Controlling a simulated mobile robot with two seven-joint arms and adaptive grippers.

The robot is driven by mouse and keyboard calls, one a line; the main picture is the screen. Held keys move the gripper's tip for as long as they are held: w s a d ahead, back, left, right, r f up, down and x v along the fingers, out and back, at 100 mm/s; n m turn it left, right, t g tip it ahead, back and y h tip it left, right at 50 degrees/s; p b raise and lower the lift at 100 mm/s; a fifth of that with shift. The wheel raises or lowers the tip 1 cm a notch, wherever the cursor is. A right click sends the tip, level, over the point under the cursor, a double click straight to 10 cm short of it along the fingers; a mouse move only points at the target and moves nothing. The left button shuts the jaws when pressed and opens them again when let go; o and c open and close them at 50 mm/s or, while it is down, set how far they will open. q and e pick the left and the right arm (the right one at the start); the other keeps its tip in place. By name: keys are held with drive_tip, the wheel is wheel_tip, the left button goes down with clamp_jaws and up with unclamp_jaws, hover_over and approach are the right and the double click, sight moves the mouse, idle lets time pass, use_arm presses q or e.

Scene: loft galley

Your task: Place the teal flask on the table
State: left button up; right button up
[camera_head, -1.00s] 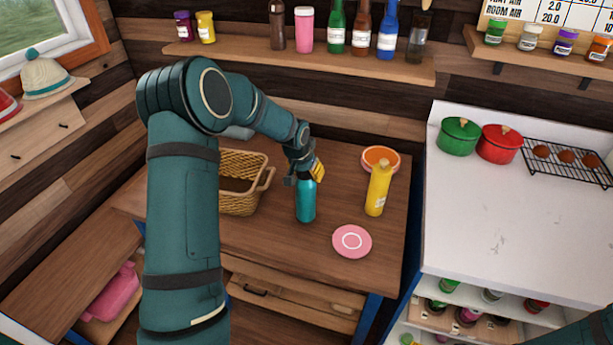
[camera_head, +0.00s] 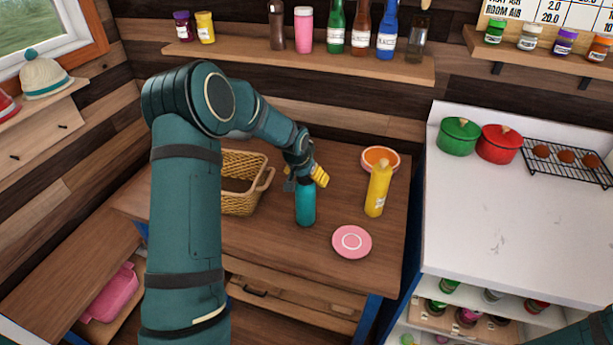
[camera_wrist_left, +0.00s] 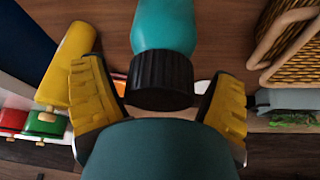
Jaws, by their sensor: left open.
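The teal flask (camera_head: 305,206) stands upright on the wooden table (camera_head: 270,235), between the wicker basket and the yellow bottle. My left gripper (camera_head: 306,178) is open at the top of the flask, with its yellow fingers spread. In the left wrist view the flask's teal body (camera_wrist_left: 165,25) and black cap (camera_wrist_left: 162,80) show between the open fingers (camera_wrist_left: 162,100), with gaps on both sides. The flask's base is out of the left wrist view. My right gripper is not in view.
A wicker basket (camera_head: 258,196) is left of the flask. A white counter (camera_head: 500,220) with pots stands further right. The table's front left is bare.

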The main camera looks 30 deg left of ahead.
use_arm(q)
drive_tip(key=v, duration=1.2)
drive_tip(key=shift+p, duration=0.4)
drive_tip(key=s+d+f+g+h, duration=0.1)
drive_tip(key=s+d+f+h, duration=0.35)
drive_tip(key=d+f, duration=1.05)
drive_tip(key=s+d+f, duration=0.4)
drive_tip(key=s+d, duration=0.2)
drive_tip(key=s, duration=0.2)
drive_tip(key=s+d+f+n+g, duration=0.1)
drive_tip(key=s+d+f, duration=0.4)
drive_tip(key=s, duration=0.4)
drive_tip(key=shift+d+f+n, duration=0.3)
drive_tip(key=shift+d, duration=0.25)
